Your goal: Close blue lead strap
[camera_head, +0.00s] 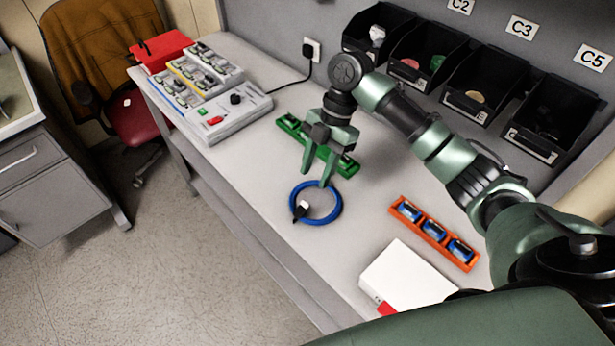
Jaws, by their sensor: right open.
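A coiled blue lead (338,211) lies as a ring on the bench near its front edge. A black strap (299,212) with a small white part (303,205) sits at the ring's lower left; I cannot tell whether the strap is open or closed. My right gripper (316,180) points down with its two green fingers apart and empty. It is just behind the ring, with the fingertips near the ring's far edge. I cannot tell whether they touch it. My left gripper is not in view.
A green tray (346,166) lies behind my right gripper. An orange holder (408,208) with blue items and a white box (410,272) lie to the right. A grey device (240,107) stands at the left. Black bins (535,132) line the back.

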